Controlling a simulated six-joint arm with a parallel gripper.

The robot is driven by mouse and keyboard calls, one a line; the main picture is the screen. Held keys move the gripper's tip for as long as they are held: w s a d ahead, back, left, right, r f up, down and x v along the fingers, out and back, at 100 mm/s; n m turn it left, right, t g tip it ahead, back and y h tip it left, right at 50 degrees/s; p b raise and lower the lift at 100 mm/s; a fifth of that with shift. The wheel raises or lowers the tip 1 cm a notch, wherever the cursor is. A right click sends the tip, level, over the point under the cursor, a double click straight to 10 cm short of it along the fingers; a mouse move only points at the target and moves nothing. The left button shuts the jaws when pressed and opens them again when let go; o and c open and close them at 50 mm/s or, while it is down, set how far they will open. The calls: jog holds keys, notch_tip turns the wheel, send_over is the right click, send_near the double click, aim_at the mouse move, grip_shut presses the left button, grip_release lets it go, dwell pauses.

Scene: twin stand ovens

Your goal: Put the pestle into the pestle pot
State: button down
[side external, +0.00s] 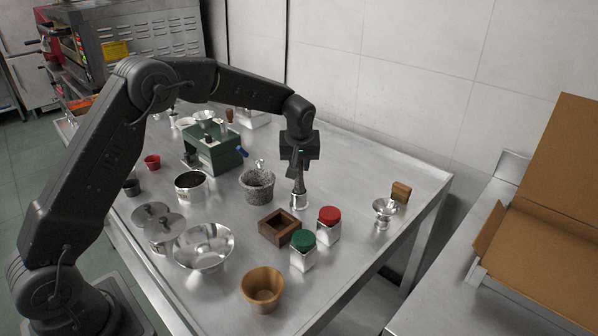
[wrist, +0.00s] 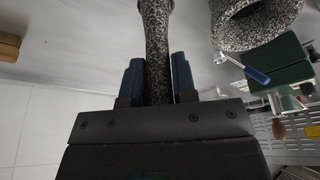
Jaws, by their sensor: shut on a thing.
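My gripper (side external: 299,160) is shut on the grey speckled stone pestle. In the wrist view the pestle (wrist: 156,45) runs from between my two blue-tipped fingers (wrist: 157,85) to the top edge, where its end is cut off. In the side view the pestle (side external: 298,184) hangs about upright below the gripper. A small shiny steel piece (side external: 299,202) shows at its lower end; I cannot tell whether the pestle is in it or above it. A round tan wooden pot (side external: 263,287) stands open at the table's front. Which vessel is the pestle pot is not clear.
A speckled stone mortar (side external: 257,186) stands just left of the pestle; it also shows in the wrist view (wrist: 255,22). A dark wooden square box (side external: 281,228), red-lidded jar (side external: 328,225), green-lidded jar (side external: 303,250) and steel bowl (side external: 203,246) stand nearby.

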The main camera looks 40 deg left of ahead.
aim_at(299, 173)
jog(key=shift+f, duration=1.3)
jog(key=shift+f, duration=0.1)
jog(key=c, duration=0.9)
grip_release()
jog(key=shift+f, duration=0.1)
